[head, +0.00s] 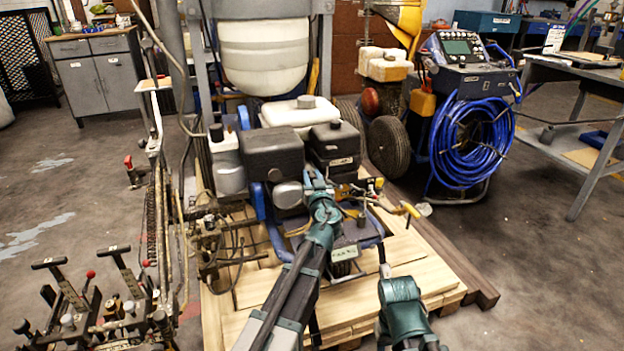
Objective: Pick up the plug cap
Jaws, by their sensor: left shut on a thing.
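My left gripper (312,178) is at the front of the line striper's engine, beside a rounded grey metal part (288,195). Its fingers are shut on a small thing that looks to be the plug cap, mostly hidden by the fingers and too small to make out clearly. I cannot tell whether it is still touching the engine. My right gripper (385,271) is lower and to the right, over the pallet's front part and apart from the engine. Its fingers are too small to show whether they are open or shut.
The striper stands on a wooden pallet (430,272). Its black boxes (272,153) and white tank (265,55) rise behind my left gripper. Levers and hoses (110,300) crowd the left. A blue hose reel (470,140) and a grey bench (580,75) stand right. Floor is clear at lower right.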

